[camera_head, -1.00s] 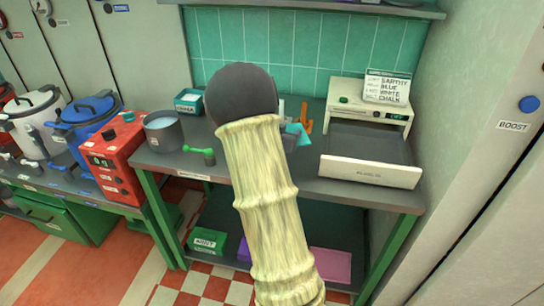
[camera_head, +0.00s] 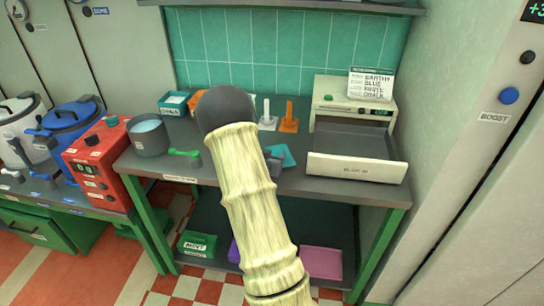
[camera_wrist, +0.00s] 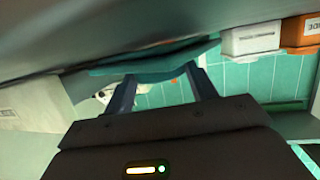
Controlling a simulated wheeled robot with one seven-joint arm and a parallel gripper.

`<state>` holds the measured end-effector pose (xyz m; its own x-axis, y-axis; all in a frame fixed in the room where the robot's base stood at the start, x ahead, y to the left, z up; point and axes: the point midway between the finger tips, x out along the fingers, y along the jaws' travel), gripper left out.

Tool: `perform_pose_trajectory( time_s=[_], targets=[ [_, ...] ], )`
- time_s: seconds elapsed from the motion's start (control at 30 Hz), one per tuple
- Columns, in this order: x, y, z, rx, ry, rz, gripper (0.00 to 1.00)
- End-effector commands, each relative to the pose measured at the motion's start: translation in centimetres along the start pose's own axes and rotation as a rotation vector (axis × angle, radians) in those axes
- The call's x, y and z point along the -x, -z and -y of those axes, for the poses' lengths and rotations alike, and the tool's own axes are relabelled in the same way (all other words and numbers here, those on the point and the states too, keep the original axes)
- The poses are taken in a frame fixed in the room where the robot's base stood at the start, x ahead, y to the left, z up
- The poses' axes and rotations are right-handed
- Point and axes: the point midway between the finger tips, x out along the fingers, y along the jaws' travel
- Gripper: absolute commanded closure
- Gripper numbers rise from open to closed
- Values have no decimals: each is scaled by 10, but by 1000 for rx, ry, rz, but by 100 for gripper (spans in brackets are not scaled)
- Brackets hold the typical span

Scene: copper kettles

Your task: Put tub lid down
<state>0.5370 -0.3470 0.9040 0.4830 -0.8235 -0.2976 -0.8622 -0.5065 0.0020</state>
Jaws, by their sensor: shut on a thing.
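A flat teal tub lid (camera_head: 281,155) shows just right of my arm, over the workbench (camera_head: 225,180) near its front edge. My gripper (camera_wrist: 161,82) is shut on the lid, which also shows in the wrist view (camera_wrist: 145,64) as a thin tilted sheet across the fingertips. In the head view my arm hides most of the gripper. I cannot tell whether the lid touches the bench. A teal open tub (camera_head: 173,104) stands at the back of the bench, left of my arm, with an orange tub (camera_head: 197,99) partly hidden beside it.
A grey pot (camera_head: 148,138) and a green-handled tool (camera_head: 184,154) are on the bench at left. A cream machine with a tray (camera_head: 356,167) fills the right. Some bench around the lid is clear.

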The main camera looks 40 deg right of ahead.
Motion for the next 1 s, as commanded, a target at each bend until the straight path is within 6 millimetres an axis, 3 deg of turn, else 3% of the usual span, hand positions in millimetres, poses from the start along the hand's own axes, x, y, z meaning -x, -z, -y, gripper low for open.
perform_pose_trajectory(
  time_s=[0.4, 0.43, 0.5, 0.53, 0.9, 1.0],
  targets=[
    [-2, -7, 0, -2, 0, -2, 67],
    [-2, -6, 0, -2, 0, -2, 38],
    [-2, -5, 0, -2, 0, -2, 24],
    [-2, -5, 0, -2, 0, -2, 22],
    [-1, -1, 0, -2, 0, -2, 22],
    [9, -3, 1, -1, 2, -2, 22]
  ],
)
